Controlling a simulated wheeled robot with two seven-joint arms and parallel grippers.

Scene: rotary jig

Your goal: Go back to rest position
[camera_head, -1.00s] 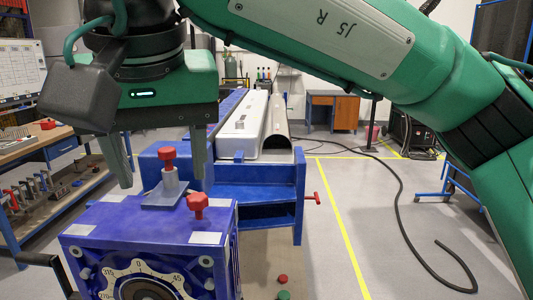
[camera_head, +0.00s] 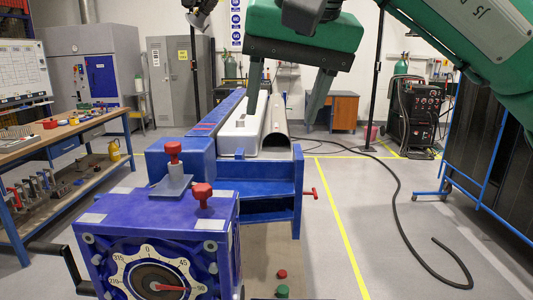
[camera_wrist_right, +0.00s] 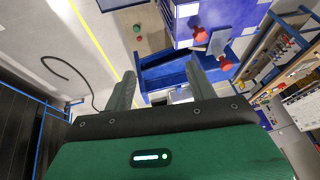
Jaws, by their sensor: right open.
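My right gripper (camera_head: 284,106) is raised at the top centre of the head view, above the far end of the blue bench. Its two dark fingers are apart with nothing between them. In the right wrist view its fingers (camera_wrist_right: 160,93) also stand wide apart and empty. The blue rotary jig (camera_head: 160,229) stands in front, with a numbered dial (camera_head: 152,277) and a red pointer on its face. A red-knobbed clamp (camera_head: 173,175) and a second red knob (camera_head: 202,194) sit on its top. My left gripper is not visible.
A blue bench (camera_head: 270,190) with a long white part (camera_head: 244,128) and a grey half-pipe (camera_head: 277,132) lies behind the jig. A red button (camera_head: 282,274) and a green button (camera_head: 282,291) are low at front. A workbench (camera_head: 60,148) is left; open floor lies right.

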